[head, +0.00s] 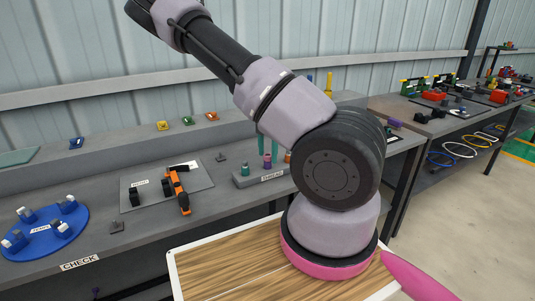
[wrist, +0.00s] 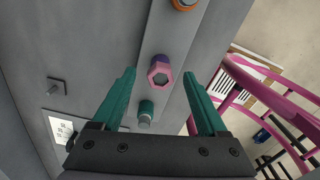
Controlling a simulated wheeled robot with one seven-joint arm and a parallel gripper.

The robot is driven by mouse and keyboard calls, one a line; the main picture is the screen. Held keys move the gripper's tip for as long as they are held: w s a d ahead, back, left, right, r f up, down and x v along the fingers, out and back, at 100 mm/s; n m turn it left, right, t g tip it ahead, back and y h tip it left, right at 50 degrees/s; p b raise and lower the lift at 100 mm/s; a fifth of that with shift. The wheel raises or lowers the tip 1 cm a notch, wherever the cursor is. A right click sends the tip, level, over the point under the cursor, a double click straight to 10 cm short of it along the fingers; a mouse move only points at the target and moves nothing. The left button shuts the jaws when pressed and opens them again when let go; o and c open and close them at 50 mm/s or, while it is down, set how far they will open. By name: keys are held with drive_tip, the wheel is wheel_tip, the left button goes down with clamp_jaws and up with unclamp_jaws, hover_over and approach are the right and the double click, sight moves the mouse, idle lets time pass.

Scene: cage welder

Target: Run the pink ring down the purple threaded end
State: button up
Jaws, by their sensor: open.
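The pink ring (wrist: 160,76) is a hexagonal nut at the top of the purple threaded end (wrist: 162,60), with a grey centre showing through it in the wrist view. It looks upright there; how far down it sits I cannot tell. In the head view the ring (head: 267,156) is small, above the grey block. My gripper (wrist: 158,74) is open and empty, its teal fingers on either side of the ring in the wrist view, with gaps to both. In the head view my fingers hang just above the ring, partly hidden by my arm.
A teal-topped post (wrist: 146,112) and an orange ring (wrist: 184,4) stand on the same block (head: 245,181), one on each side of the pink ring. A grey plate with an orange clamp (head: 178,190) and a blue disc (head: 45,230) lie farther left on the bench.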

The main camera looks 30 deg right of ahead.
wheel_tip(320, 180, up, 10)
drive_tip(key=r, duration=0.1)
drive_tip(key=s+a+r+n+t+y, duration=0.1)
drive_tip(key=s+a+r+n+y, duration=0.35)
drive_tip(key=n, duration=0.65)
drive_tip(key=s+a+r+n+y, duration=0.1)
drive_tip(key=s+a+r+n, duration=0.2)
drive_tip(key=a+r+n, duration=0.65)
drive_tip(key=s+r+n+t+h, duration=0.1)
drive_tip(key=s+r+n+t, duration=0.2)
drive_tip(key=n, duration=1)
drive_tip(key=s+r+n+t+h, duration=0.2)
drive_tip(key=s+r+n+t, duration=0.1)
drive_tip(key=s+r+n, duration=0.6)
drive_tip(key=r+n, duration=0.1)
drive_tip(key=n, duration=0.3)
drive_tip(key=shift+d+n, duration=0.35)
